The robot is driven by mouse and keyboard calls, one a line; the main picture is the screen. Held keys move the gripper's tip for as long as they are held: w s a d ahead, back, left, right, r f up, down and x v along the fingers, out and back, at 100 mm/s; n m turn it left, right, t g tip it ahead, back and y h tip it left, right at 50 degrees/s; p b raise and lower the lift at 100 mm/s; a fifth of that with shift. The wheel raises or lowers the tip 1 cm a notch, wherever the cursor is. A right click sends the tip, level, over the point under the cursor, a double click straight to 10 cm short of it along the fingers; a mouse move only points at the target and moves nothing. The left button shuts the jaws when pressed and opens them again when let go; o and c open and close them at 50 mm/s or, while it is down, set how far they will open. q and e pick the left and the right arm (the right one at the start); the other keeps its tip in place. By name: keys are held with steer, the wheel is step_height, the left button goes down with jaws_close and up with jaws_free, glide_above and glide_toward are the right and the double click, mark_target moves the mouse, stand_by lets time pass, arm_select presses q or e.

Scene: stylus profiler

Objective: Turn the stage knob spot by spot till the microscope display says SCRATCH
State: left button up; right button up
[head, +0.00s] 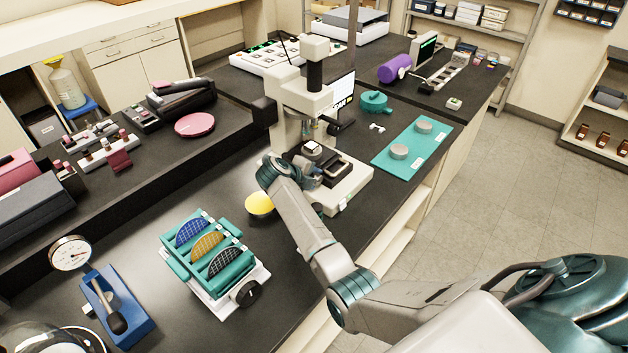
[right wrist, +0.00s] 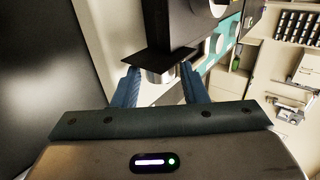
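The stylus profiler or microscope (head: 315,100) stands on the dark bench, with a pale square sample (head: 312,147) on its stage. Its display (head: 342,92) is behind the column and partly hidden; its text is too small to read. My right gripper (right wrist: 160,68) is low at the front of the stage, its fingers apart. In the right wrist view a silver round knob (right wrist: 160,76) lies between the two blue fingers, with a narrow gap seeming to show on each side. The head view does not show the knob clearly. My left gripper is not in view.
A teal mat (head: 412,145) with grey discs lies right of the instrument. A dark plate (right wrist: 158,60) overhangs the knob in the wrist view.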

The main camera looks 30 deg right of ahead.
steer(key=b+v, duration=0.3)
steer(key=v, duration=0.6)
steer(key=shift+a, duration=0.2)
steer(key=shift+s, duration=0.1)
